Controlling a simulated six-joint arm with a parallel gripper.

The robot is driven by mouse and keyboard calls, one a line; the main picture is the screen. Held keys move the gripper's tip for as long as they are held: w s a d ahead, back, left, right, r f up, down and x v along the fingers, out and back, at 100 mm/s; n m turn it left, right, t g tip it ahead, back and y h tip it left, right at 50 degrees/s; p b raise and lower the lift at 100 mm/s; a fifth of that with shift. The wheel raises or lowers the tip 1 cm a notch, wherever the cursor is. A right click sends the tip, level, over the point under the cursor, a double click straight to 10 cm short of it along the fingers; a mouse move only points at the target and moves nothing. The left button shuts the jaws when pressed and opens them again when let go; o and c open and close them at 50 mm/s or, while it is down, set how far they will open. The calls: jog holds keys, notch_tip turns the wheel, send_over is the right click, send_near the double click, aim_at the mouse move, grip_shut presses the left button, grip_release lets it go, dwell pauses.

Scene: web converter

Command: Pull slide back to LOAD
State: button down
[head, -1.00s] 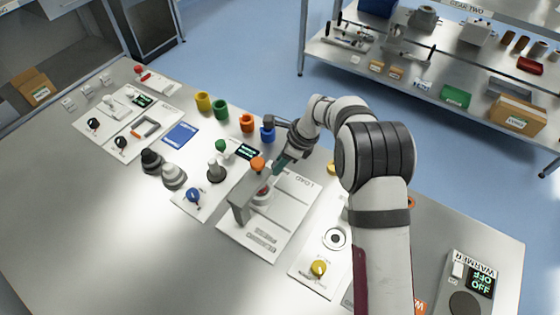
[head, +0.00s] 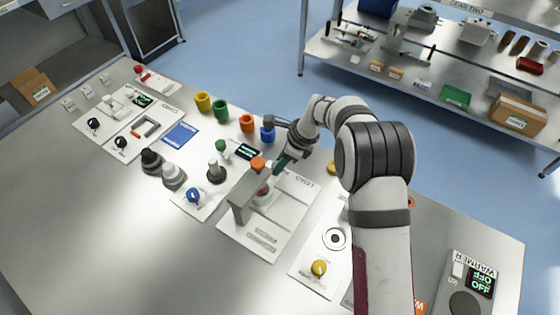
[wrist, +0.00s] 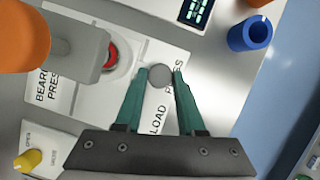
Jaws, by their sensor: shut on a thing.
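The bearing press is a grey upright frame (head: 240,205) with an orange knob (head: 257,163) on top, standing on a white plate. In the wrist view its grey head (wrist: 80,48) overhangs a pale round piece with a red centre (wrist: 112,54), partly hidden. My gripper (head: 279,168) is at the far side of the press. In the wrist view its teal fingers (wrist: 161,76) are closed on a round grey knob (wrist: 160,75), which appears to be the slide's handle. The LOAD lettering (wrist: 156,119) is on the plate beside the left finger. The slide's body is mostly hidden in the head view.
A blue cup (head: 268,134) and an orange cup (head: 247,122) stand behind the press, with a small display (head: 247,152) nearby. A panel with a yellow knob (head: 319,268) lies to the right. The front-left table is clear.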

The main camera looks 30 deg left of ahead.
jog(key=shift+d, duration=0.1)
jog(key=d, duration=0.8)
jog(key=c, duration=0.5)
grip_release()
jog(key=shift+a, duration=0.1)
jog(key=shift+r, duration=0.1)
jog(key=v, duration=1.5)
jog(key=shift+r, duration=0.3)
